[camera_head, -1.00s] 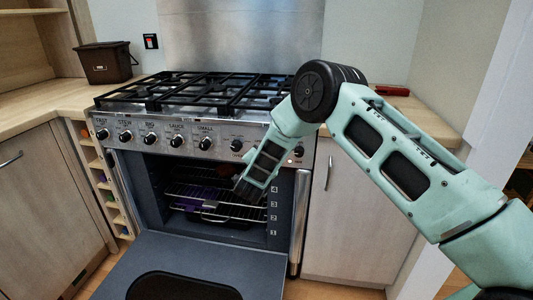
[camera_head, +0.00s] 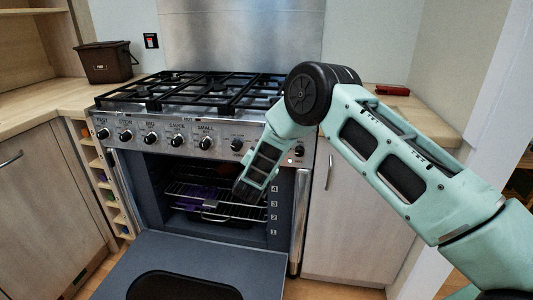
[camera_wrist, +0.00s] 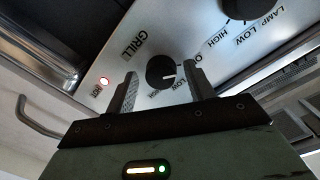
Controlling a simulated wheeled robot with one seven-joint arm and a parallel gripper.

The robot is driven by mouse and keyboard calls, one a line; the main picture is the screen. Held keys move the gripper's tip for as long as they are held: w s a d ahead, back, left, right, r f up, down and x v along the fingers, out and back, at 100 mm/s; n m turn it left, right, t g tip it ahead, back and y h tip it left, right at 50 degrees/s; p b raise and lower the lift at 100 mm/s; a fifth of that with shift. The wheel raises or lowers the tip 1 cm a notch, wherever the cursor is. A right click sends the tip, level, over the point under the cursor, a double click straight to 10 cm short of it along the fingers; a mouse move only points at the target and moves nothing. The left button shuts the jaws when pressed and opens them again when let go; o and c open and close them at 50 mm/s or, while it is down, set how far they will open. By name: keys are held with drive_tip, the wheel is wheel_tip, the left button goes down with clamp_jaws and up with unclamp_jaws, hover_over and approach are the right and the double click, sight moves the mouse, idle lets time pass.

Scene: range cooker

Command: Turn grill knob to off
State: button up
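The grill knob (camera_wrist: 160,72) is a round black knob with a white mark, beside the word GRILL on the steel panel in the wrist view. The mark points right, toward the LOW lettering. A label beginning with O lies to its upper right, partly cut off by a finger. My gripper (camera_wrist: 159,90) is open, one finger on each side of the knob, with a visible gap on both sides. In the head view my arm hangs in front of the cooker (camera_head: 180,138).
A lit indicator (camera_wrist: 103,81) is left of the knob in the wrist view. Another knob (camera_wrist: 236,8) is at the upper right. In the head view the oven door (camera_head: 185,262) is lowered, with wire racks (camera_head: 205,200) inside. More black knobs line the panel.

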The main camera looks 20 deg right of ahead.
drive_tip(key=shift+r, duration=0.1)
drive_tip(key=f+v, duration=0.1)
drive_tip(key=v, duration=1.6)
drive_tip(key=shift+s+r, duration=0.2)
drive_tip(key=shift+r, duration=0.25)
